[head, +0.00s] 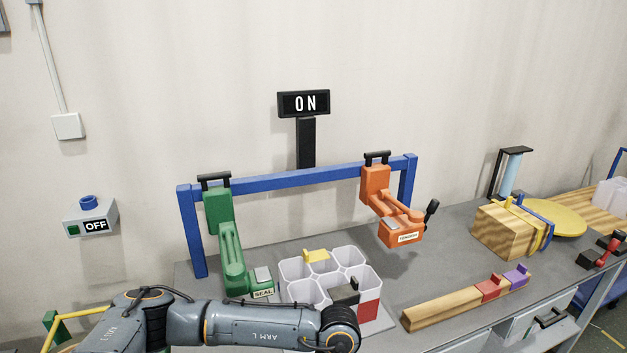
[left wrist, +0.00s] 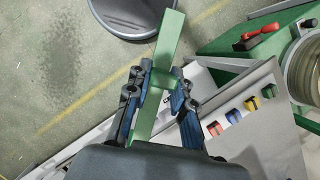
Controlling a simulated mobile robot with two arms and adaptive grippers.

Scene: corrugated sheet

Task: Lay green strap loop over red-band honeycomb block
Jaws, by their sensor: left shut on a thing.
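The honeycomb block (head: 289,272), a cluster of pale grey cells, stands on the grey bench in the head view. A red patch (head: 369,309) shows on its front right side. A yellow piece (head: 316,256) and a dark piece (head: 345,290) show at its top. My left gripper (left wrist: 157,98) is shut on a green strap piece (left wrist: 168,40) in the left wrist view. The strap appears as a long flat green bar with a short tab between the fingers. Its full loop shape cannot be told. My left gripper's fingers and my right gripper are outside the head view.
A blue frame (head: 285,178) carries a green SEAL arm (head: 230,245) and an orange arm (head: 400,228) close around the block. A wooden bar (head: 442,307) and a strapped wooden block (head: 500,233) lie to the right. Several coloured pieces (left wrist: 233,115) line a pale surface in the wrist view.

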